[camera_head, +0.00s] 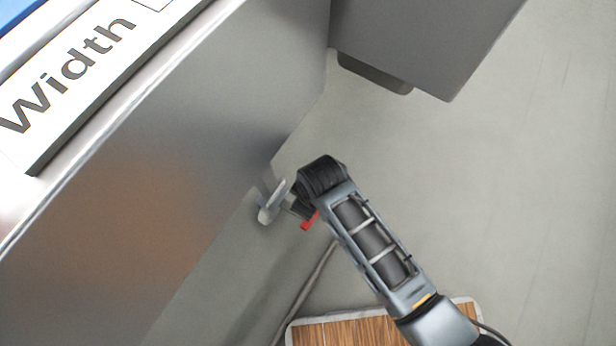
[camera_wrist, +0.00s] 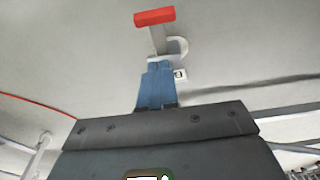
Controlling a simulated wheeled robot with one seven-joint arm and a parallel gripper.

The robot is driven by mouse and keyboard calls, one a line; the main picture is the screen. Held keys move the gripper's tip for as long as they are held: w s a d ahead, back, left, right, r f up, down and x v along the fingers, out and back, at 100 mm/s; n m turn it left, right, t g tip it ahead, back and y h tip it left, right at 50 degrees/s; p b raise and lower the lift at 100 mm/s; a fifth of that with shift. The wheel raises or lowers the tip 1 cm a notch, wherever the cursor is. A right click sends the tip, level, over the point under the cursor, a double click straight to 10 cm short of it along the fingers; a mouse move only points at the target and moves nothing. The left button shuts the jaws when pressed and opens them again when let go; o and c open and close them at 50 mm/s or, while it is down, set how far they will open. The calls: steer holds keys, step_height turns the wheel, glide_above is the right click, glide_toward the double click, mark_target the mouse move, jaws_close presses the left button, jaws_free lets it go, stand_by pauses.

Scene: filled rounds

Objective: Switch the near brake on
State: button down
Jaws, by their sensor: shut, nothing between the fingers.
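The brake appears as a red handle (camera_wrist: 154,16) on a pale grey stem at the top of the wrist view. A small red piece (camera_head: 309,220), apparently the same handle, shows beside the end of my arm in the head view. My gripper (camera_wrist: 157,68) has its blue fingers together and empty, pointing at the foot of the stem, just short of the red handle in the picture. I cannot tell whether the fingertips touch the stem. In the head view my arm's end hides most of the gripper and the brake's mount.
A large grey machine side (camera_head: 190,130) with a "Width" label (camera_head: 75,75) fills the left. A grey cabinet (camera_head: 420,40) stands at top right. A wooden board (camera_head: 345,332) with a pale edge lies at the bottom. The floor (camera_head: 530,190) at right is clear.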

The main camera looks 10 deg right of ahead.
step_height(320, 180, down, 12)
steer(key=b, duration=0.5)
steer(key=shift+w+a+r, duration=0.1)
steer(key=shift+a, duration=0.05)
steer(key=shift+d+f+b, duration=0.2)
steer(key=shift+f+b, duration=0.25)
steer(key=shift+s, duration=0.2)
